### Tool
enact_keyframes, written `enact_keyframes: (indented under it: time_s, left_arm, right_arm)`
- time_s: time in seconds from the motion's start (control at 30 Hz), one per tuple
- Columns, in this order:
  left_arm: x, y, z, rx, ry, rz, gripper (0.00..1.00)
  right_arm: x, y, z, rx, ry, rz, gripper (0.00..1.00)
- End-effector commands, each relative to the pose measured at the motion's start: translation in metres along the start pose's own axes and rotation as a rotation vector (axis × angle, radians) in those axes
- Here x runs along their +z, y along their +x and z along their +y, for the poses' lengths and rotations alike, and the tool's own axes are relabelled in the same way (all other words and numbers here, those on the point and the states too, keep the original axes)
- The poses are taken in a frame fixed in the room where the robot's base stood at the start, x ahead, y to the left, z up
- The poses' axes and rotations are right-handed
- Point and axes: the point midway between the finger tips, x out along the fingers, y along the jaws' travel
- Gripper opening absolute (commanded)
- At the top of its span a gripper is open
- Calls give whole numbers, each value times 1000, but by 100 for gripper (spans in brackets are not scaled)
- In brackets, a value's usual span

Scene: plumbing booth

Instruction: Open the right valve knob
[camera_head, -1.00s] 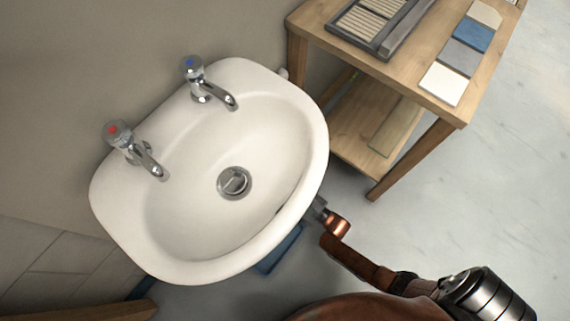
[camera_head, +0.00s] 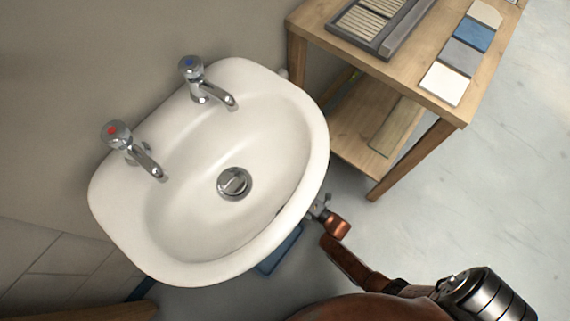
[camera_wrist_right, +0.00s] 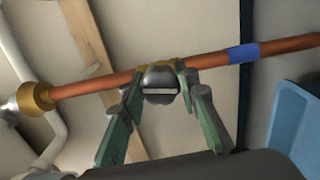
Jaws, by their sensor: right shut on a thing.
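The valve knob (camera_wrist_right: 160,76) is a grey, rounded piece with a pale slot across its face, on a brass fitting of a copper pipe (camera_wrist_right: 95,87). A blue band (camera_wrist_right: 243,53) marks the pipe to its right. In the right wrist view, my right gripper (camera_wrist_right: 162,88) has its green fingers on either side of the knob, shut on it. In the head view, my right gripper (camera_head: 319,208) reaches under the right edge of the white sink (camera_head: 110,215), which hides the knob. How far the knob is turned cannot be told. My left gripper is not in view.
A blue container (camera_wrist_right: 298,122) stands right of the fingers, and a blue object (camera_head: 280,251) shows below the sink. A white pipe (camera_wrist_right: 55,125) runs at left. A wooden table (camera_head: 325,35) with tiles stands right of the sink. The floor (camera_head: 470,190) beside it is clear.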

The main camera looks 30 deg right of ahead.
Motion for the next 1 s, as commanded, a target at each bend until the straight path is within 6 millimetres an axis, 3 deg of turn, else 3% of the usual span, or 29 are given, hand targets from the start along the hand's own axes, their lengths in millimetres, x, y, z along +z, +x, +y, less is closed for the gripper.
enact_keyframes:
  time_s: [0.3, 0.87, 0.9, 1.0]
  left_arm:
    - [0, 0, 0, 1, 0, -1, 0]
    - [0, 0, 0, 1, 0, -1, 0]
    - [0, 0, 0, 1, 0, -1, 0]
    - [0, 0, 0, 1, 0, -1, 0]
  right_arm:
    - [0, -2, -2, -3, -135, -1, 5]
    - [0, -2, -2, -4, -168, -1, 5]
    - [0, -2, -2, -4, -167, -1, 29]
    - [0, -2, -2, -3, -167, 0, 36]
